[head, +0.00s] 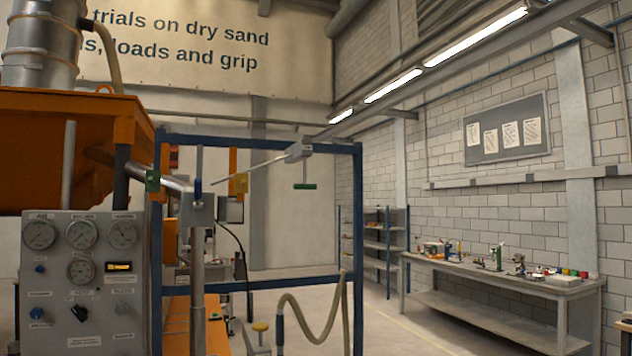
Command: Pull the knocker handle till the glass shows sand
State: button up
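A green T-shaped bar (305,186), which looks like the knocker handle, hangs below a grey block (299,150) near the top bar of the blue frame. A thin rod runs from this block down to the left. Nothing is touching the green bar. I cannot clearly pick out the glass or any sand in it. My gripper is not in view.
A blue frame (357,240) stands mid-view, with a hose (318,340) looping low inside it. A gauge panel (82,285) and an orange hopper (60,150) fill the left. A workbench (500,277) lines the right wall. The floor before the bench is clear.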

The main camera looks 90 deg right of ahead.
aim_at(305, 186)
jog(key=u, duration=0.1)
jog(key=k, duration=2.6)
jog(key=z, duration=1.1)
jog(key=i, duration=0.95)
